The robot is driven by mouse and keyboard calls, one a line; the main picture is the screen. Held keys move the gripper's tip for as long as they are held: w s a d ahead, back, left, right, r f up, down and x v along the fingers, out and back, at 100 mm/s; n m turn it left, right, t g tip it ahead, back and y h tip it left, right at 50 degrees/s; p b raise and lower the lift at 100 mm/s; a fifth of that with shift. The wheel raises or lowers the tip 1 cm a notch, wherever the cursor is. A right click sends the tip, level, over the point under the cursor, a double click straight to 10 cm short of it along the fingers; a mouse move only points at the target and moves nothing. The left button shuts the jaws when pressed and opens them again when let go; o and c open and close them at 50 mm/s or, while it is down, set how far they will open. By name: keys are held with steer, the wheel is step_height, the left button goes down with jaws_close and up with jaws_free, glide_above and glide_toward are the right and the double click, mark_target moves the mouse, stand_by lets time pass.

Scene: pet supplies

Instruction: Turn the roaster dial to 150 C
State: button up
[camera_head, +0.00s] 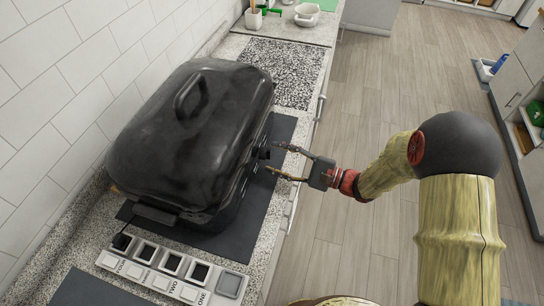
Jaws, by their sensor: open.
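The black roaster (168,150) with a domed lid and top handle stands on a dark mat (205,241) on the counter. Its dial (264,152) is a small dark knob on the side facing right. My gripper (274,160) points left at the dial, with one finger near it above and the other below and to the right. The fingers are apart and hold nothing that I can see. Whether they touch the dial I cannot tell. The dial's temperature marks are too small to read.
A white strip with several labelled square compartments (145,269) lies on the counter in front of the roaster. A speckled board (290,72), a white bowl (306,14) and a small cup (253,19) are farther back. A tiled wall borders the left.

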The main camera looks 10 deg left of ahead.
steer(key=shift+w+a, duration=0.2)
steer(key=shift+a, duration=0.9)
steer(key=shift+c, duration=1.2)
steer(key=c, duration=0.9)
